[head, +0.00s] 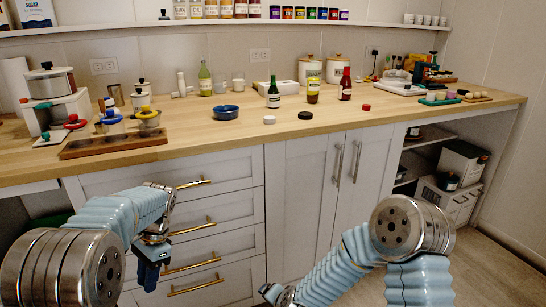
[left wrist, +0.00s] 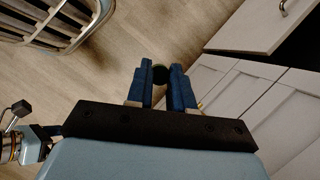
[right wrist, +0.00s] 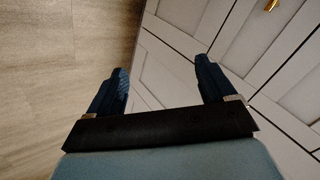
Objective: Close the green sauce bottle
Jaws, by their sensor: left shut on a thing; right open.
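The green sauce bottle (head: 273,97) stands upright on the wooden counter, left of a yellow (head: 313,92) and a red sauce bottle (head: 345,88). Its top is too small to make out. A white cap (head: 269,119), a black cap (head: 305,115) and a red cap (head: 366,107) lie in front of the bottles. My left gripper (head: 150,276) is low in front of the drawers, below the counter. In the left wrist view it (left wrist: 161,76) is shut on a small dark round thing (left wrist: 161,70), which looks like a cap. My right gripper (right wrist: 160,80) is open and empty, low before the cabinets.
A blue bowl (head: 225,113) and a light green bottle (head: 205,80) stand left of the sauce bottles. The counter's front edge lies above both grippers. The counter's front middle is mostly clear.

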